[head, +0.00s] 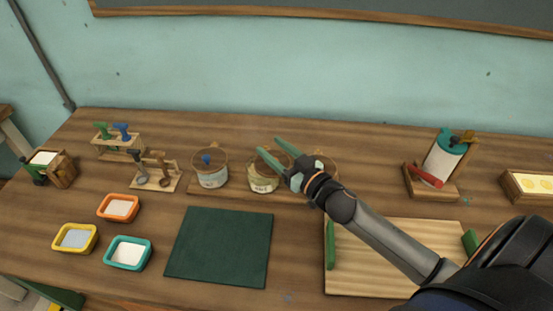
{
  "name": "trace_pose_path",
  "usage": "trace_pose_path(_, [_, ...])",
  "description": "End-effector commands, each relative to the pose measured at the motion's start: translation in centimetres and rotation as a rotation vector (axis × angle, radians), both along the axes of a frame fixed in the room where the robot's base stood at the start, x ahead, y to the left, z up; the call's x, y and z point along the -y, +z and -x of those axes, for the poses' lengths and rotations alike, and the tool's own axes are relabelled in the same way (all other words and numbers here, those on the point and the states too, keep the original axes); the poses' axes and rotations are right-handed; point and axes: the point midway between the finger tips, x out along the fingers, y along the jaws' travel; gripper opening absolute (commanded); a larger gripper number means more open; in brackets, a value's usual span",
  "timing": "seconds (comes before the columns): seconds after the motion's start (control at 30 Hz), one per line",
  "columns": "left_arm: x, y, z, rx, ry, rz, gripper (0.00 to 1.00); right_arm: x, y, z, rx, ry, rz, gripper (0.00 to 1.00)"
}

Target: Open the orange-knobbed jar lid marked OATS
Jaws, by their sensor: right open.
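Three lidded jars stand in a row on a low wooden base (225,189). The left jar (211,180) has a wooden lid with a blue knob. The middle jar (263,185) carries a pale label whose word is too small to read surely. The right jar (332,164) is mostly hidden behind my right gripper. No orange knob shows clearly, so I cannot tell which jar is OATS. My right gripper (270,147) is open, its green fingers spread over the middle jar's lid and hiding part of it. Whether it touches the lid is unclear. My left gripper is not in view.
A dark green mat (220,246) lies bare in front of the jars. Orange (119,208), yellow (75,238) and teal (128,252) trays sit at left. A light board (380,265) lies under my right arm. A teal-topped dispenser (445,157) stands at right.

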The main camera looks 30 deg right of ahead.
Motion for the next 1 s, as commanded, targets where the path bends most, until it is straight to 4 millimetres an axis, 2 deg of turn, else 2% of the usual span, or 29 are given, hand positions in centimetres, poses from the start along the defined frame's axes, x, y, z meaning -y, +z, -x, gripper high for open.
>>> trace_pose_path(0.03, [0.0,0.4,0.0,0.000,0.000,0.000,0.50,-0.4,1.1,0.7,0.000,0.003,0.000,0.56])
trace_pose_path(0.17, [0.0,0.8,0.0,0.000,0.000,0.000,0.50,-1.2,3.1,2.3,0.000,0.003,-0.001,0.56])
trace_pose_path(0.4, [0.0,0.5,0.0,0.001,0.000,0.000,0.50,-3.4,4.8,6.3,-0.002,0.001,-0.004,0.56])
trace_pose_path(0.6, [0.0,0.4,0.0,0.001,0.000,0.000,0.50,-4.8,6.0,8.8,-0.002,0.000,-0.003,0.56])
trace_pose_path(0.8, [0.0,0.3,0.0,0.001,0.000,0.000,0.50,-5.3,6.6,9.8,-0.001,-0.001,-0.001,0.56])
trace_pose_path(1.0, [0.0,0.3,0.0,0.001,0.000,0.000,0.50,-5.4,6.7,9.9,-0.001,-0.001,0.000,0.56])
